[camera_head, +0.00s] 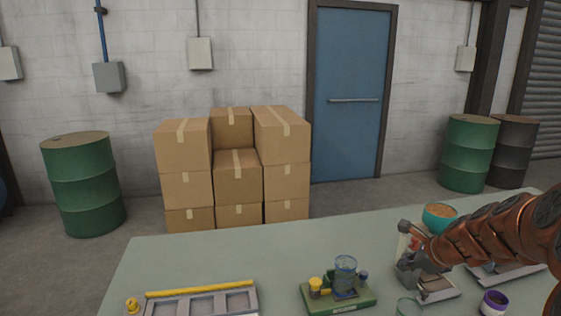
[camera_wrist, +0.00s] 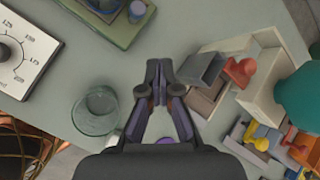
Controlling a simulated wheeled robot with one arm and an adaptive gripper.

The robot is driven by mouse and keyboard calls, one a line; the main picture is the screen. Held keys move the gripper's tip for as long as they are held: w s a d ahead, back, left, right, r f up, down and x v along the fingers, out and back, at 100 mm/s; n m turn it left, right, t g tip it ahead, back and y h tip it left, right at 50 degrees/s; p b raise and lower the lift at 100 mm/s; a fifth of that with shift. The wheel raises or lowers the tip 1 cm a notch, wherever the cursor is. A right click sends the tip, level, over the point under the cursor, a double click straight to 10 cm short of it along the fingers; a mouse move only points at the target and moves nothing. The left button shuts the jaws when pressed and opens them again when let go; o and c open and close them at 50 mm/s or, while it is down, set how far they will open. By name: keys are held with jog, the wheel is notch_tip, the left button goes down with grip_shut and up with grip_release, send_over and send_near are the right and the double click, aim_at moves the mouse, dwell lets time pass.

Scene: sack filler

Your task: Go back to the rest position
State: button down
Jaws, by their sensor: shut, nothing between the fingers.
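My gripper (camera_wrist: 158,82) is shut and empty in the wrist view, its fingertips together above the table. A clear glass (camera_wrist: 96,110) stands to its left, apart from it. A grey block-like device with a red knob (camera_wrist: 240,71) lies to its right. A bit of something purple (camera_wrist: 164,140) shows between the finger links. In the head view my copper-coloured arm reaches in from the right over the table (camera_head: 250,260); I cannot make out the fingertips there.
A green board (camera_head: 340,297) carries a jar and yellow cap. A grey tray (camera_head: 195,302) with a yellow bar lies front left. A teal bowl (camera_head: 439,218), a purple cup (camera_head: 494,304) and a dial box (camera_wrist: 22,52) are near the arm. Stacked cartons (camera_head: 236,178) stand behind.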

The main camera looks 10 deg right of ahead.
jog(key=s+a+n+g+y, duration=0.1)
jog(key=s+a+n+g, duration=0.2)
jog(key=s+a+n, duration=0.55)
jog(key=s+a+n+g+y, duration=0.15)
jog(key=s+a+n, duration=0.3)
jog(key=a, duration=0.75)
jog(key=s+a+f+n+g+h, duration=0.1)
jog(key=s+n+g+h, duration=0.3)
jog(key=s+n, duration=0.9)
jog(key=s+a+g, duration=0.1)
jog(key=s, duration=0.7)
jog(key=shift+a+f+n, duration=0.15)
jog(key=shift+f+n, duration=0.05)
jog(key=shift+n, duration=0.1)
